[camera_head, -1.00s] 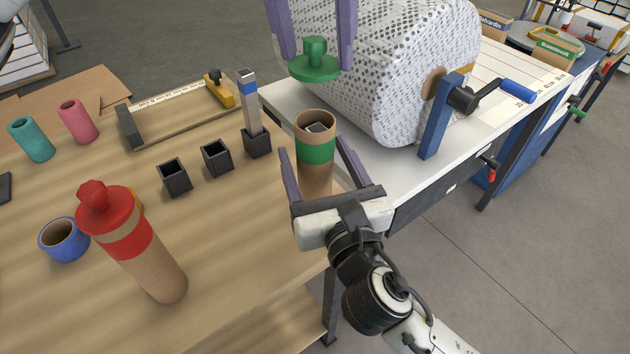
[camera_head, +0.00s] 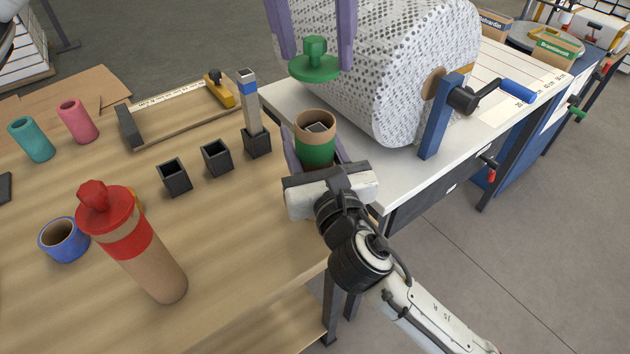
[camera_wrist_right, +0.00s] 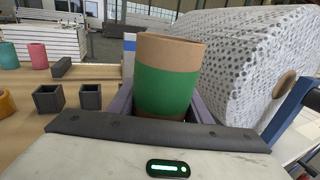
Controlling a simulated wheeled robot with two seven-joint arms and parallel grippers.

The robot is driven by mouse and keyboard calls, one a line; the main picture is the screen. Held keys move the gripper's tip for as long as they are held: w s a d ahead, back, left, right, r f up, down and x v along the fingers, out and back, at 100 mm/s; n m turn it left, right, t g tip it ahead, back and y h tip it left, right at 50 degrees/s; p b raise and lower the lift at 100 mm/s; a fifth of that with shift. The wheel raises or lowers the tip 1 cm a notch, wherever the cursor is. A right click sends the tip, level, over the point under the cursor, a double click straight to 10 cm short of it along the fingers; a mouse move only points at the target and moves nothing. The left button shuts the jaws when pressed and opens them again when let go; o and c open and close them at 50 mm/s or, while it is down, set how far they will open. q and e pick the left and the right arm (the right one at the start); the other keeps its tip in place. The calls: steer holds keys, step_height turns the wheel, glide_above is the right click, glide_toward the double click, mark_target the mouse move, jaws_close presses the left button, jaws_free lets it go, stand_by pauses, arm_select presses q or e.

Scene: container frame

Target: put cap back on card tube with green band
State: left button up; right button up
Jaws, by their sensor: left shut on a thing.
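The card tube with the green band (camera_head: 318,152) stands upright on the table by the white bench, its top open with a small grey object inside; it also shows in the right wrist view (camera_wrist_right: 167,85). The green cap (camera_head: 314,68) hangs above the tube mouth, apart from it, knob up. My left gripper (camera_head: 316,58) is shut on the cap. My right gripper (camera_head: 317,150) is open, with one purple finger on each side of the tube; its fingers also show in the right wrist view (camera_wrist_right: 160,108). The tube's lower part is hidden behind my right gripper.
A red-capped tube (camera_head: 145,255) and a blue ring (camera_head: 63,240) stand at the left front. Black square holders (camera_head: 174,177) stand left of the green-banded tube, one with an upright stick (camera_head: 250,100). A large wrapped roll (camera_head: 385,70) lies close behind on the right.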

mark_target(313, 65)
steer(key=c, duration=0.4)
arm_select(q)
steer(key=shift+f, duration=2.45)
steer(key=shift+f, duration=0.15)
steer(key=shift+f, duration=0.75)
steer(key=shift+f, duration=0.6)
steer(key=o, duration=1.1)
